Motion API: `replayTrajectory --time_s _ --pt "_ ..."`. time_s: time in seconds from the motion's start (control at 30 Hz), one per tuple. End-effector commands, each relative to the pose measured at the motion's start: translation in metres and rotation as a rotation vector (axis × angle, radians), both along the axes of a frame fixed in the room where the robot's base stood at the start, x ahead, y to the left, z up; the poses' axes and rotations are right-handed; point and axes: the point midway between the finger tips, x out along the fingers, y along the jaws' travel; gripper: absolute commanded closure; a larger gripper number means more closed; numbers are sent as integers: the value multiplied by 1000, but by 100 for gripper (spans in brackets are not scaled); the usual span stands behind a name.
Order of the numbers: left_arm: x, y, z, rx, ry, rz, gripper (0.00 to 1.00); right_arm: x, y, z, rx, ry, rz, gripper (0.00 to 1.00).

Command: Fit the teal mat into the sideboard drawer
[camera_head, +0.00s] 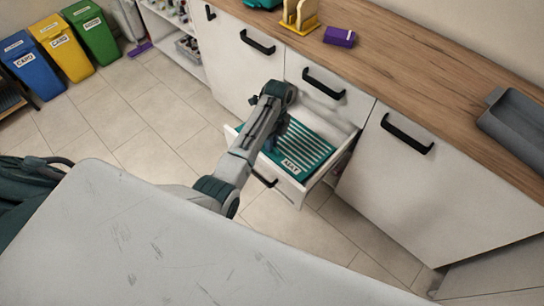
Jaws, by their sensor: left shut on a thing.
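The teal mat (306,147), with pale stripes and a white label reading MAT, lies inside the open sideboard drawer (289,189). The drawer is white with a black handle and is pulled out from the cabinet below the worktop. My left arm reaches over the drawer from the left. My left gripper (277,138) points down at the mat's left part and is shut on the mat. Its fingertips are mostly hidden behind my arm. The arm also covers the mat's left end. I cannot tell whether the mat lies fully flat there. My right gripper is not in view.
Above the drawer is a shut drawer with a black handle (324,84). The wooden worktop (400,60) holds a yellow stand (299,17), a purple box (340,37) and a grey tray (516,122). Coloured bins (62,47) stand far left. The tiled floor beside the drawer is clear.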

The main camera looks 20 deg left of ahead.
Motion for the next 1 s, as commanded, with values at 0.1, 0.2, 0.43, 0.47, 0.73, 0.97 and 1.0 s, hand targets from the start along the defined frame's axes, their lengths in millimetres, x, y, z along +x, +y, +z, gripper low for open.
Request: replayTrajectory --time_s 0.1,0.2,0.43,0.47,0.73,0.97,1.0 --pt "0 0 -21 0 1 0 100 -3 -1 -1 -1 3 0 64" --pt "0 0 -30 0 -1 0 100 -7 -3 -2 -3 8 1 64" --pt "0 0 -59 0 2 0 100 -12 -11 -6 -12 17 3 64" --pt "0 0 -63 0 1 0 100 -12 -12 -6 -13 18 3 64" --pt "0 0 -73 0 -2 0 100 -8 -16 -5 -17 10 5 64" --pt "0 0 -76 0 -1 0 84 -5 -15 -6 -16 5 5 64" --pt "0 0 -76 1 -1 0 76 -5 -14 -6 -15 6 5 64"
